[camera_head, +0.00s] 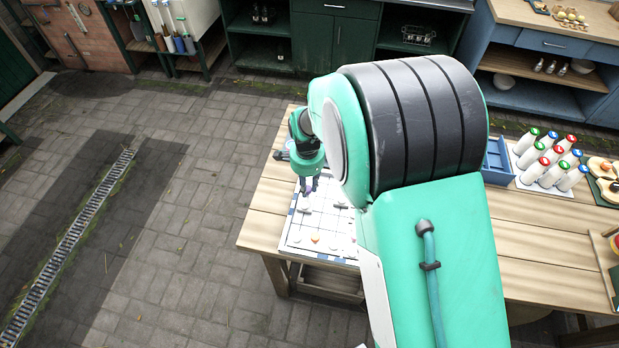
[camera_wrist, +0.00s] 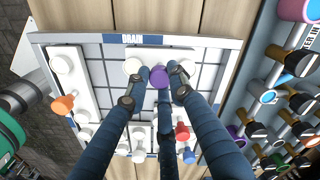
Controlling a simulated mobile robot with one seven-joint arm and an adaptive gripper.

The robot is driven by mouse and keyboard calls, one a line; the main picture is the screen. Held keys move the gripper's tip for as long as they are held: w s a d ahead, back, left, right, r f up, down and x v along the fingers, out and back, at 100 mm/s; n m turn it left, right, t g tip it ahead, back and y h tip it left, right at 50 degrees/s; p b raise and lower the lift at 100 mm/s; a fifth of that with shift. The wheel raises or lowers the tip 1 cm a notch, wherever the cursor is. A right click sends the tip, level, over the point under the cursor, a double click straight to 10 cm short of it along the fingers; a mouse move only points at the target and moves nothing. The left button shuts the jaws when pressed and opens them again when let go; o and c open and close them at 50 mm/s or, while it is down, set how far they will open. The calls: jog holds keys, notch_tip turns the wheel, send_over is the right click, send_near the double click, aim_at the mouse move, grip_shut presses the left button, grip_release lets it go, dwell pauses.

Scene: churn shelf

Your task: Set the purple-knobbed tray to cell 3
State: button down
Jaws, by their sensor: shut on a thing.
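A white-framed board (camera_wrist: 215,44) with a grid of cells lies on the wooden table, its top edge marked "DRAIN" in the wrist view. The purple knob (camera_wrist: 160,77) stands between my gripper's (camera_wrist: 161,74) two fingertips near that edge, just right of a white knob. My gripper is shut on it. In the head view, my gripper (camera_head: 307,187) points down over the board (camera_head: 292,243). The purple-knobbed tray's body is mostly hidden under my fingers. I cannot read any cell numbers.
On the board stand several white knobs (camera_wrist: 62,64), an orange knob (camera_wrist: 63,104), a red knob (camera_wrist: 182,132) and a blue knob (camera_wrist: 189,156). Several coloured-capped things lie to the right. White bottles (camera_head: 553,173) stand right of a blue crate (camera_head: 497,178).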

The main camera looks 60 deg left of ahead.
jog(key=s+d, duration=0.5)
dwell(0.3)
jog(key=c, duration=1.5)
grip_release()
notch_tip(320, 180, up, 12)
